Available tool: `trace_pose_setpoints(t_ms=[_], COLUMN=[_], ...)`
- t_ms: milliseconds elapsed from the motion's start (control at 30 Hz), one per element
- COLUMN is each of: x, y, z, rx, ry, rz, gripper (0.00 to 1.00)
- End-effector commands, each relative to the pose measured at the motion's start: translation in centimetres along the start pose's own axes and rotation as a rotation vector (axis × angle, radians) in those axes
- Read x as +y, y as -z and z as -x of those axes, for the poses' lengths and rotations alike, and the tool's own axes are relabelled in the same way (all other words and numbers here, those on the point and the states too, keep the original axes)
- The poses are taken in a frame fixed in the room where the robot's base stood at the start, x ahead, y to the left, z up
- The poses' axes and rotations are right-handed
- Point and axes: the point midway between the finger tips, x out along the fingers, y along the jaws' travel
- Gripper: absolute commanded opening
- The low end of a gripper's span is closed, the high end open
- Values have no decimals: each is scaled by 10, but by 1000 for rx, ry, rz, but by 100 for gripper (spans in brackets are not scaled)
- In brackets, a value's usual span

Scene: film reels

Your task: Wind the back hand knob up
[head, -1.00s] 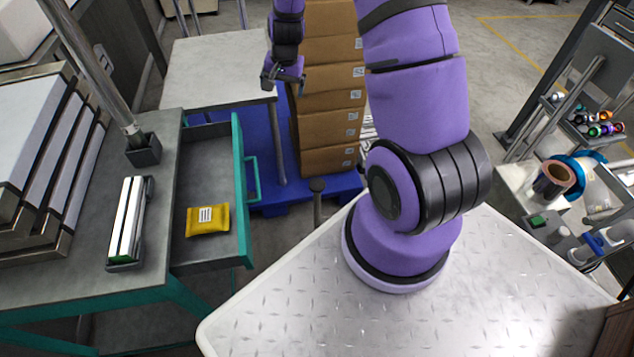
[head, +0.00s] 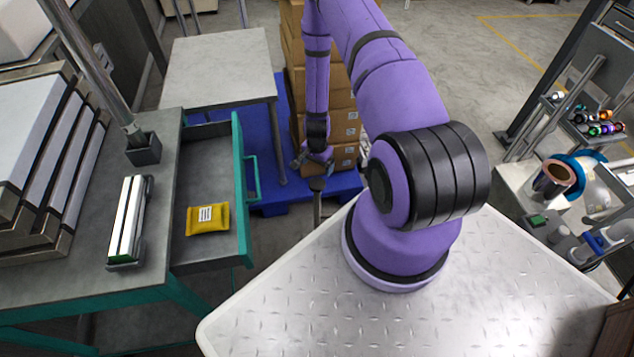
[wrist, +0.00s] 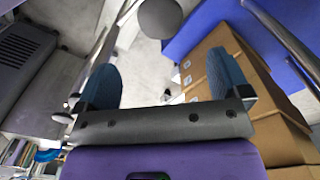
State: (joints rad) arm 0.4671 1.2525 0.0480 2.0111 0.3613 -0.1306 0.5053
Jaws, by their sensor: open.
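A grey round knob (wrist: 160,18) shows at the top of the wrist view, ahead of my gripper. In the head view, a dark knob (head: 317,184) tops an upright post beside the white tread-plate top. I cannot tell whether this is the back hand knob; no other hand knob is clear. My gripper (head: 315,163) is just above that knob in the head view and partly covers it. In the wrist view my gripper (wrist: 161,82) has its two blue fingertips wide apart with nothing between them. The knob lies beyond the fingertips, apart from them.
Stacked cartons (head: 345,120) stand on a blue pallet (head: 267,190) close to my gripper. An open drawer (head: 200,246) holds a yellow packet (head: 207,219). A grey table (head: 220,68) stands behind. A cart with reels and rollers (head: 535,190) is at right.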

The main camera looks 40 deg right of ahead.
Motion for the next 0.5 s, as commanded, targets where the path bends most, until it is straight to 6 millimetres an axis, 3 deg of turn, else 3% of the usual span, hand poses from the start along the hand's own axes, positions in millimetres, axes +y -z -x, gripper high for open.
trace_pose_setpoints(t_ms=[167, 500], x=[0, 0], y=[0, 0], z=[-17, -72], rx=[-2, -1], ry=[-1, 0], rz=[0, 2], gripper=[94, 94])
